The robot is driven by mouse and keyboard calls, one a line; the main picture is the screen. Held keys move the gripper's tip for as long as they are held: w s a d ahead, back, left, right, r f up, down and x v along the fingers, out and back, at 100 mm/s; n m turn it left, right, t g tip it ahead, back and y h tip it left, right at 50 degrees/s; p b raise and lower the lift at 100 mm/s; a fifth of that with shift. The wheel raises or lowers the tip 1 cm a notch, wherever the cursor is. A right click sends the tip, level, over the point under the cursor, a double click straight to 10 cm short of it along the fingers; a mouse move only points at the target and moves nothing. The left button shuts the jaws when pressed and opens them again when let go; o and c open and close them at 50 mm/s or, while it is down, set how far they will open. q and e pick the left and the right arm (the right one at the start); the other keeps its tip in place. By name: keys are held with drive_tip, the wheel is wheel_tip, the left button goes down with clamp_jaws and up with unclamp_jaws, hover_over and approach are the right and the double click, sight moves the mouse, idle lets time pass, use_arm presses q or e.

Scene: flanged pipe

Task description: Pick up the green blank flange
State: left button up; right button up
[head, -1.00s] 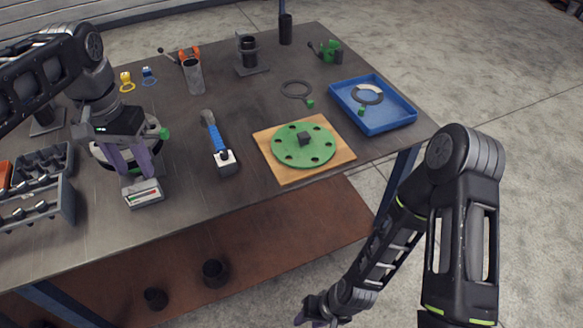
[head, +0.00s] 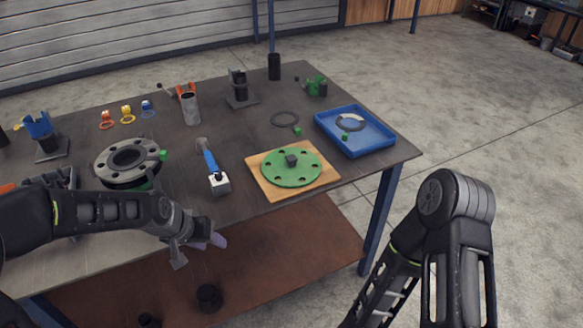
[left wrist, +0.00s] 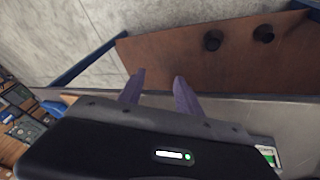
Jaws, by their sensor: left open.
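The green blank flange (head: 291,166) is a flat round disc with several bolt holes and a dark square block at its centre. It lies flat on a square wooden board (head: 262,184) near the front right part of the table. My left gripper (head: 217,241) is in front of the table's front edge, to the left of and nearer than the flange, and apart from it. In the left wrist view its two purple fingers (left wrist: 157,88) are spread with nothing between them. The flange is not clearly seen in that view. My right arm shows at the lower right, but its gripper is out of view.
A blue tray (head: 385,146) with a grey ring stands right of the board. A blue-handled tool (head: 210,163) lies to its left. A flanged pipe (head: 128,160) stands further left. A brown lower shelf (head: 290,236) with dark cups is below the tabletop.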

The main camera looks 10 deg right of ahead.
use_arm(q)
drive_tip(key=s+d+f+n+g, duration=0.1)
drive_tip(key=s+d+f, duration=0.1)
drive_tip(key=s+f, duration=0.4)
drive_tip(key=s+d+f+n, duration=0.15)
drive_tip(key=s+f, duration=0.25)
drive_tip(key=f, duration=0.4)
drive_tip(key=s+d+f+g, duration=0.1)
drive_tip(key=s+f, duration=0.3)
drive_tip(key=s, duration=0.4)
drive_tip(key=s+d+f+g, duration=0.1)
drive_tip(key=s+f, duration=0.3)
drive_tip(key=s, duration=0.4)
drive_tip(key=shift+f+n+h, duration=0.35)
drive_tip(key=shift+f+h, duration=0.05)
drive_tip(key=shift+d, duration=0.2)
drive_tip(key=shift+c, duration=0.5)
